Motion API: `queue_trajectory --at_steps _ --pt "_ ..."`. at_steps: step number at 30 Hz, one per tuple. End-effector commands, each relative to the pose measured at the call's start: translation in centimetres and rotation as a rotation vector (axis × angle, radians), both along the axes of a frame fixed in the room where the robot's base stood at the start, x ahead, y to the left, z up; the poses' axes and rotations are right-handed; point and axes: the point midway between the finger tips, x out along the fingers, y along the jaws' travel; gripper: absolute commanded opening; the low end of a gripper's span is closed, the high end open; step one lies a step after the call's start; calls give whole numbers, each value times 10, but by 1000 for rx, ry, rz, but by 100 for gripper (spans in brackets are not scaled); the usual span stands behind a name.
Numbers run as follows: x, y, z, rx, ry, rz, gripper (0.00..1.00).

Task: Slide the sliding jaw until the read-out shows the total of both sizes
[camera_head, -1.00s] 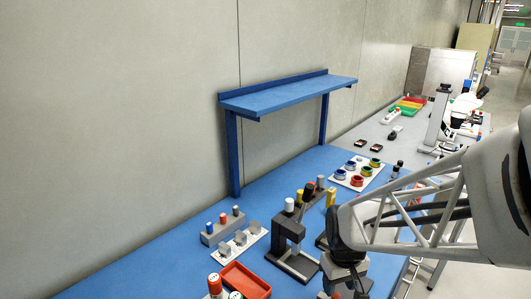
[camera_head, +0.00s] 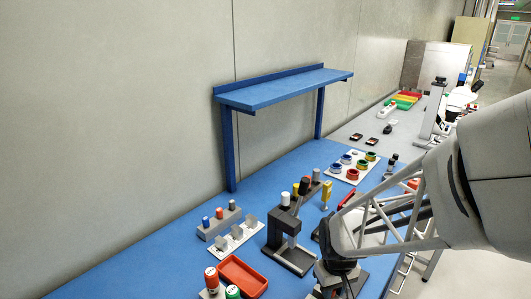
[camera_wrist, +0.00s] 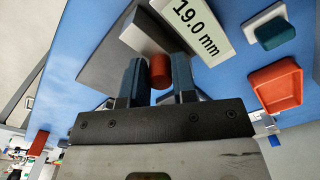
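In the wrist view, a red round knob (camera_wrist: 159,71) stands between the two dark fingers of my gripper (camera_wrist: 159,78). The fingers are close together, and the knob fills the gap between them. A grey block (camera_wrist: 147,32) shows just beyond the knob, on a dark grey base (camera_wrist: 108,58); it looks like the sliding jaw. The read-out (camera_wrist: 198,25) beside it shows 19.0 mm. In the head view, my gripper (camera_head: 338,285) is low at the bottom right, and my arm hides the knob and jaw.
A red tray (camera_head: 222,272) lies on the blue bench (camera_head: 120,275) near marked cylinders. A dark press (camera_head: 275,228), a holder with grey clips (camera_head: 237,240) and a board with coloured rings (camera_head: 350,170) stand nearby. A blue shelf (camera_head: 285,85) rises behind. Bare bench is at the left.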

Motion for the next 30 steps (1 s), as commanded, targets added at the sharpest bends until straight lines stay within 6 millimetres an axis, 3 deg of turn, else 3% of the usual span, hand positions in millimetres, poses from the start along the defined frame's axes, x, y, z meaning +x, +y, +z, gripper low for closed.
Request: queue_trajectory --at_steps 1,5,20,21,24,26,30 --pt "0 0 0 0 0 0 18" --pt "0 0 0 0 0 0 0" --pt "-1 1 0 0 0 0 0" --pt "-1 1 0 0 0 0 27" --pt "-1 1 0 0 0 0 43" --pt "-1 1 0 0 0 0 48" --pt "-1 1 0 0 0 0 48"
